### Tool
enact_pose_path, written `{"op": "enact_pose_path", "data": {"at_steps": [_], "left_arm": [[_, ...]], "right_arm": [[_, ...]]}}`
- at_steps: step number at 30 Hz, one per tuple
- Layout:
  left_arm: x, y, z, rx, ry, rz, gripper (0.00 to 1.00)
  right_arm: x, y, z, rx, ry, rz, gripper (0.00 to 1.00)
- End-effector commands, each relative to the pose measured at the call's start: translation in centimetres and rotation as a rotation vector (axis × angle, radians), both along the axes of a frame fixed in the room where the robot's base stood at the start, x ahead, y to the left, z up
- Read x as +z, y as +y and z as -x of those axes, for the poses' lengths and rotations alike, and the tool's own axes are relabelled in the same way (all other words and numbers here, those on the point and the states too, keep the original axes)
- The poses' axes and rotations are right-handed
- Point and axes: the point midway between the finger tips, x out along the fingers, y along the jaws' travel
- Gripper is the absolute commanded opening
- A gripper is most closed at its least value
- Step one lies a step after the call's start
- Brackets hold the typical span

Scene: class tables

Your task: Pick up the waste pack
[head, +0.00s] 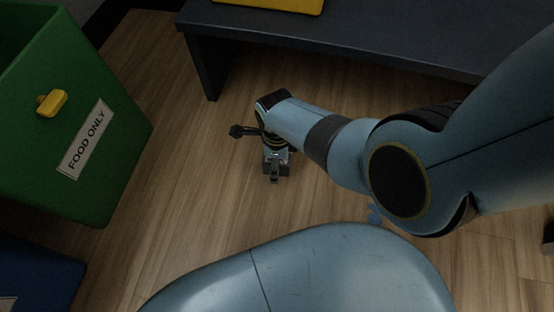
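No waste pack can be made out for certain in the head view. My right arm comes in from the right, and its gripper (275,174) points down over the wooden floor. The gripper is small and dark here, and I cannot tell whether it is open, shut or holding anything. My own arm and body hide part of the floor. A small blue patch (374,212) shows on the floor between the arm and my body, too little to identify. My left gripper is not in view.
A green bin (120,145) labelled "FOOD ONLY" with a yellow piece (52,102) on its side stands at left. A blue bin (40,275) is below it. A dark table (350,35) bears a yellow object (280,4) at the top. Bare floor lies between bin and arm.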

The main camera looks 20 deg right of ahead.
Motion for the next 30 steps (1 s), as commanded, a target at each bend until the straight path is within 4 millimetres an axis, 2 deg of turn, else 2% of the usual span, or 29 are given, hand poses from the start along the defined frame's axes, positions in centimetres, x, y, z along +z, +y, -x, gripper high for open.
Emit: {"op": "enact_pose_path", "data": {"at_steps": [6,21,30], "left_arm": [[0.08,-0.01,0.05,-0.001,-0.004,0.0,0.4],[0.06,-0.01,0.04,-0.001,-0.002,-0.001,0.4],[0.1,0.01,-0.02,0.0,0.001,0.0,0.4]], "right_arm": [[0.04,-0.02,-0.05,0.0,-0.001,0.0,0.8],[0.03,-0.02,-0.04,0.0,-0.001,0.0,0.14],[0.12,-0.02,-0.07,0.0,-0.001,0.0,0.14]]}}
